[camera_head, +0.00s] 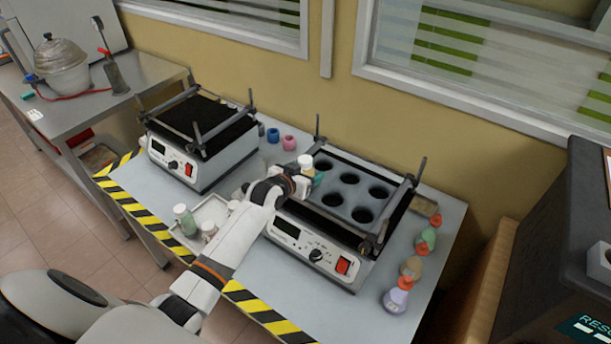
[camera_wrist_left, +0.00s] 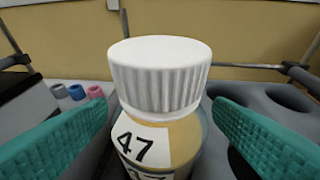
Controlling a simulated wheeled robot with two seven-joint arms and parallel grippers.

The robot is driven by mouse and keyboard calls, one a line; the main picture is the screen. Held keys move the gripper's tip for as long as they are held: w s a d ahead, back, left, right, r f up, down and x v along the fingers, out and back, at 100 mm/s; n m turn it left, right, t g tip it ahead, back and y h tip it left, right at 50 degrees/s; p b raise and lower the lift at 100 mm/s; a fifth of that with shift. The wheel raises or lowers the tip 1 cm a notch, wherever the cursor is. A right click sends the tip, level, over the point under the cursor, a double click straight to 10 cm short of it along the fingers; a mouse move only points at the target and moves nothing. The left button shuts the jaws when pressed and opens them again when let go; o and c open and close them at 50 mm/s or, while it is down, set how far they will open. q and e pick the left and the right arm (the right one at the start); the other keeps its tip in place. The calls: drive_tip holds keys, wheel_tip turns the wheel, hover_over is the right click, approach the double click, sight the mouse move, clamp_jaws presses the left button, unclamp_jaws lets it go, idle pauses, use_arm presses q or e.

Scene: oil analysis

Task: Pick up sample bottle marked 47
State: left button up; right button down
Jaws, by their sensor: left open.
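The sample bottle (camera_wrist_left: 158,140) marked 47 has a white ribbed cap (camera_wrist_left: 160,75), a yellowish body and a white label with black digits. It stands upright between the teal finger pads of my left gripper (camera_wrist_left: 160,112) in the left wrist view. The gripper is open, with a finger on each side and gaps beside the cap. In the head view the white cap (camera_head: 305,161) shows at the left end of the right shaker's holder (camera_head: 352,178), beside my left gripper (camera_head: 309,181). The bottle's lower part is hidden. My right gripper is not in view.
The right shaker has several empty round holes and upright corner rods. Another shaker (camera_head: 200,135) stands to the left. A tray (camera_head: 211,212) with bottles is at the front. Coloured flasks (camera_head: 411,267) line the right side. Blue and pink items (camera_head: 289,142) stand at the back.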

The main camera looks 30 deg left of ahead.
use_arm(q)
drive_tip(key=shift+w+f, duration=0.25)
drive_tip(key=shift+w, duration=0.2)
drive_tip(key=shift+r, duration=0.1)
drive_tip(key=c, duration=1.2)
